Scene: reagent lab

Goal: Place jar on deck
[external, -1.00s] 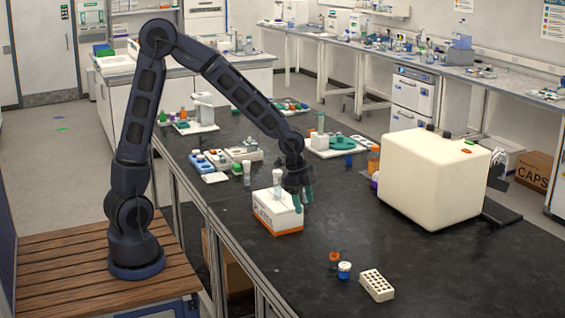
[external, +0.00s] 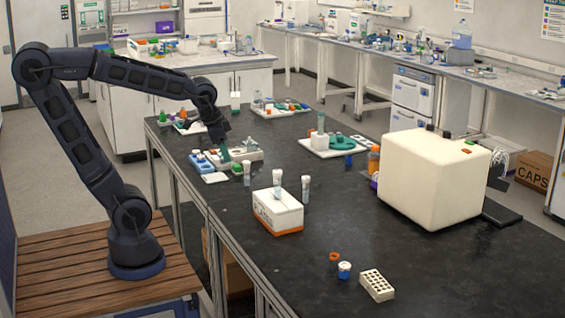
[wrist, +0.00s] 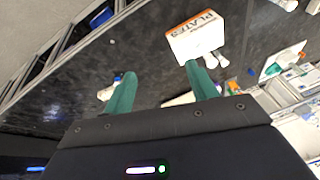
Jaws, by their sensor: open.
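Three white-capped clear containers are jar-like; I cannot tell which is the task's jar. One (external: 305,190) stands upright on the black bench right of the white-and-orange box, one (external: 277,180) is upright at the box, and one (external: 247,174) stands beside the pale rack. My gripper (external: 225,152) hangs over the blue-and-grey racks, left of the box. In the wrist view my green fingers (wrist: 157,72) are apart. A pale object (wrist: 180,99) shows partly between them, its lower side hidden. No part is clearly identifiable as the deck; a white tray (external: 306,146) lies farther back.
The white-and-orange box (external: 278,215) also shows in the wrist view (wrist: 195,40). A large cream machine (external: 430,185) fills the bench's right side. A small blue-and-white pot (external: 344,270) and white tube rack (external: 377,286) lie in front. The bench's front middle is clear.

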